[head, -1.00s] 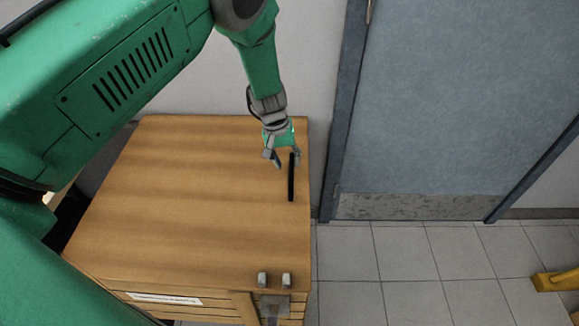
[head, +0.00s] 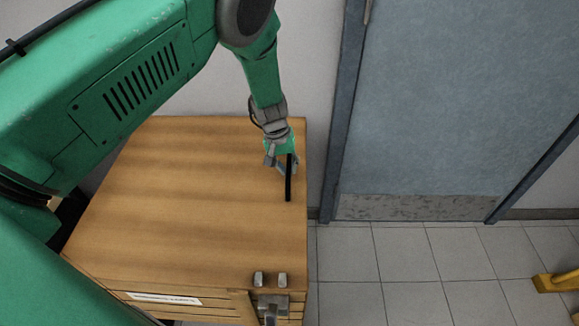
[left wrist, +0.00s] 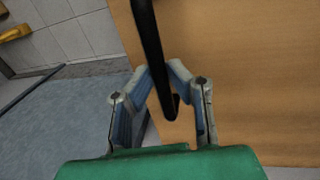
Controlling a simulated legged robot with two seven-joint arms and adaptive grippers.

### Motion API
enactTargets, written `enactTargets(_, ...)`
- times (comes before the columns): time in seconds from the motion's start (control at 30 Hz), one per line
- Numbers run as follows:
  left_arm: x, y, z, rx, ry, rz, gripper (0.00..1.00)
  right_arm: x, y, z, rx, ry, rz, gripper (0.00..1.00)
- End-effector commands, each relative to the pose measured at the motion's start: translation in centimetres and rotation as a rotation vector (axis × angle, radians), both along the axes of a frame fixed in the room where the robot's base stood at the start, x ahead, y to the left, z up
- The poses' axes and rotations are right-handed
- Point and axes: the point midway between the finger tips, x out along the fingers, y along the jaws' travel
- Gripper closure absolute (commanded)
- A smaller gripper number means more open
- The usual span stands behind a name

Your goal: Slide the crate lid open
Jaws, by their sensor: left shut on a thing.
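The wooden crate stands against the wall in the head view, with its flat lid (head: 190,200) on top. A black bar handle (head: 288,180) is fixed near the lid's right edge. My left gripper (head: 281,166) is at the handle's far end and is shut on it. In the left wrist view the black handle (left wrist: 150,45) runs between the two fingers of my left gripper (left wrist: 168,85). The crate's metal latch (head: 271,303) is on the front face, with two small grey blocks above it. My right gripper is not in view.
A blue-grey door (head: 450,110) with a dark frame is to the right of the crate. The tiled floor (head: 375,265) right of the crate is mostly clear. A yellow object (head: 556,282) lies at the far right edge. The wall is close behind the crate.

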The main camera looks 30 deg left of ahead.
Motion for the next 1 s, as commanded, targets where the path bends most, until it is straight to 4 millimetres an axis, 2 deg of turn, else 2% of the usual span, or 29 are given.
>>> enactTargets(0.27,-2.5,5.8,0.2,0.002,-0.004,0.012,1.00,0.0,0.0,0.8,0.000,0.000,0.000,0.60)
enactTargets(0.6,-7.7,16.4,0.2,0.003,-0.005,0.012,1.00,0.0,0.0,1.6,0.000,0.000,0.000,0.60)
enactTargets(1.0,-13.9,29.3,0.1,0.009,-0.007,0.011,1.00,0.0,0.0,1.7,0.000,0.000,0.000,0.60)
